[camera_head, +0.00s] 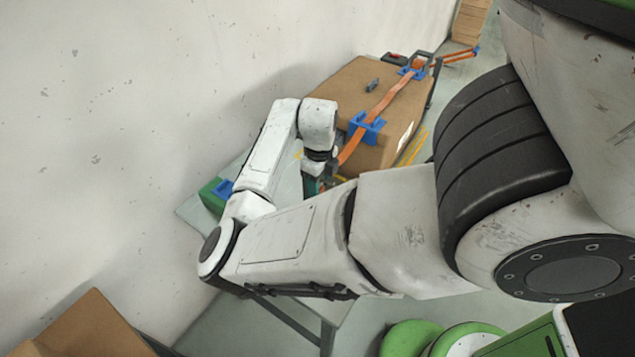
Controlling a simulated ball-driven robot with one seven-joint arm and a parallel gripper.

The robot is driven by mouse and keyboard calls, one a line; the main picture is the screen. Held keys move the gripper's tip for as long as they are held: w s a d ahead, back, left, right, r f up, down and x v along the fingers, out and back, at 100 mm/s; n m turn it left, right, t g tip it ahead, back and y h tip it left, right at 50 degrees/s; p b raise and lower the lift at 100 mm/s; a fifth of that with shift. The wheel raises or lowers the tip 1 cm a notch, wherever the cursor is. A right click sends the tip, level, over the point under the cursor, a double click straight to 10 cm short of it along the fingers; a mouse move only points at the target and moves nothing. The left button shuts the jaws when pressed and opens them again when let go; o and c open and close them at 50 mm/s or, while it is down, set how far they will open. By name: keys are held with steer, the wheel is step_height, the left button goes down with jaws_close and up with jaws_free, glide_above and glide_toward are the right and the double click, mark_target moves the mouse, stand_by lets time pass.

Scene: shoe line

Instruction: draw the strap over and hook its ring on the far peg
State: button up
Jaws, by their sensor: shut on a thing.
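An orange strap (383,103) lies over the top of a cardboard box (345,88). It runs from the back right of the box, through two blue corner guards (367,127), and down the near side. My gripper (318,184) is at the near end of the strap, low beside the near face of the box. It is shut on the strap's end. My forearm hides part of the fingers, and the ring cannot be made out. I cannot pick out a peg with certainty.
The box stands on a pale table (190,212) against the wall. A green block with a blue part (213,194) is at the table's left. A dark metal post (436,82) stands behind the box's right side. Another cardboard box (85,328) is at the lower left.

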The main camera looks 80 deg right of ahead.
stand_by(0.4)
steer(key=o, duration=1.2)
step_height(320, 180, up, 11)
steer(key=shift+f+b, duration=0.1)
steer(key=shift+b, duration=0.7)
